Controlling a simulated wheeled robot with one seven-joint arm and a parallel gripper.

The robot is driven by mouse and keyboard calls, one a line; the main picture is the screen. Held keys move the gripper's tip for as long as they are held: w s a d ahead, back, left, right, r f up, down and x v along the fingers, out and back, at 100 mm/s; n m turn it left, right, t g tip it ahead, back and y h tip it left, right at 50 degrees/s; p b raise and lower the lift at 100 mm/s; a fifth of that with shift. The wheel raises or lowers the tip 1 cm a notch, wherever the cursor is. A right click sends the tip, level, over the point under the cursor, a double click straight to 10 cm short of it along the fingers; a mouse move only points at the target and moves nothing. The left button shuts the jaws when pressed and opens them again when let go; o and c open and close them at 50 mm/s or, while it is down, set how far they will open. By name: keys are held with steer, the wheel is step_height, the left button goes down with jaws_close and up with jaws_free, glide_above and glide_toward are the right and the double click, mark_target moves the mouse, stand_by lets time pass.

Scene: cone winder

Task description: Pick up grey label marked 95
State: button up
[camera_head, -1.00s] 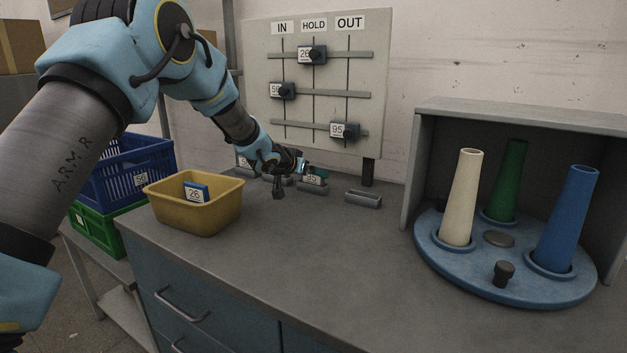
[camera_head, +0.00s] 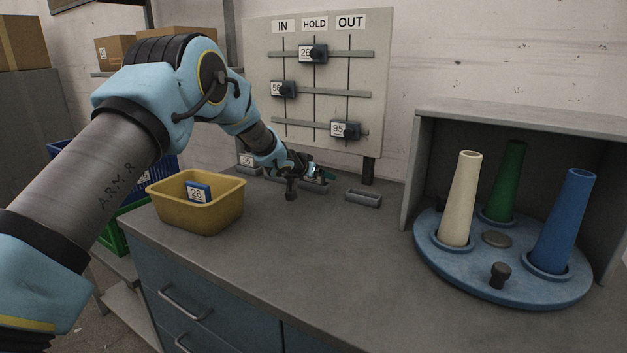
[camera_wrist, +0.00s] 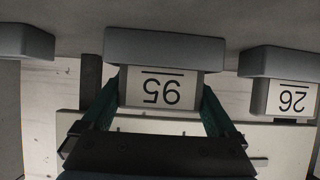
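The label marked 95 (camera_wrist: 162,88) stands in a grey holder (camera_wrist: 165,48) at the middle of the wrist view, its white face upside down there. My gripper (camera_wrist: 162,100) has its teal fingers on either side of the label, open around it. Any contact is too close to tell. In the head view my gripper (camera_head: 316,172) is low over the row of holders at the back of the bench. There the label is mostly hidden by my gripper.
A label marked 26 (camera_wrist: 291,98) stands in the neighbouring holder. An empty grey holder (camera_head: 363,198) is to the right. A board (camera_head: 262,70) with numbered sliders rises behind. A yellow bin (camera_head: 200,222) holds a blue label 26 (camera_head: 198,193). The front bench is clear.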

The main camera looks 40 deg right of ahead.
steer(key=c, duration=0.6)
